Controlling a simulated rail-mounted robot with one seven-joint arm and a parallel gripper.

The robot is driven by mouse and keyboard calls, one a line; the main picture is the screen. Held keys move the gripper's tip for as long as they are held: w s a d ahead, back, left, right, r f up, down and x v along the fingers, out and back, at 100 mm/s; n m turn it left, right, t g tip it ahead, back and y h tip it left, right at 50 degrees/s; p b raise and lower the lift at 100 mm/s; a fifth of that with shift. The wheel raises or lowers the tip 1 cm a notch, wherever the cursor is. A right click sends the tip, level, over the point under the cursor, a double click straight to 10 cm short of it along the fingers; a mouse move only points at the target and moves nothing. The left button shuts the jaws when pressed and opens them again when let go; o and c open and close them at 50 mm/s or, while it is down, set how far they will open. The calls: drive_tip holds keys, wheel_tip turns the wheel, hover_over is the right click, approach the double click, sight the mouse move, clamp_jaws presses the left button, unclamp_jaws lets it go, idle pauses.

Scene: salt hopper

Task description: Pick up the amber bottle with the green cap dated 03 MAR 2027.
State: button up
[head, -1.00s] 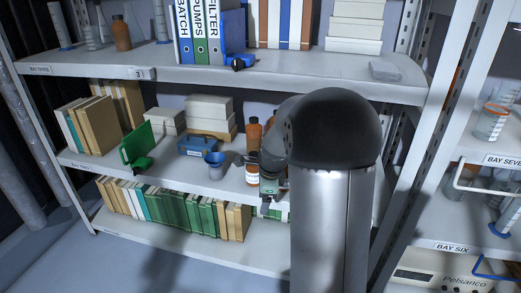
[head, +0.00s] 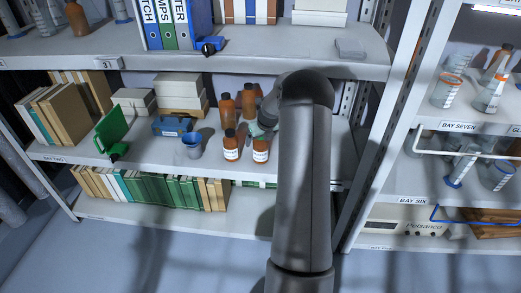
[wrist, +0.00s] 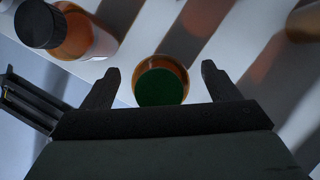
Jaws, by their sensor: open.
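In the wrist view an amber bottle with a green cap (wrist: 162,86) is seen from above, between the two fingers of my gripper (wrist: 160,72). The fingers are open, with a gap on each side of the bottle. In the head view my gripper (head: 257,129) is over the front right bottle of a group on the middle shelf. That amber bottle (head: 261,152) has a white label, and my gripper covers its cap. No date is legible in either view.
A dark-capped amber bottle (wrist: 78,32) stands close to my left finger. More amber bottles (head: 226,110) stand behind on the middle shelf (head: 170,172). A blue cup (head: 192,146) is left of them. The upper shelf (head: 270,65) overhangs behind.

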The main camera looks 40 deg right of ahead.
drive_tip(key=shift+w+f, duration=0.25)
drive_tip(key=shift+f, duration=0.15)
drive_tip(key=c, duration=1.3)
drive_tip(key=shift+r, duration=0.1)
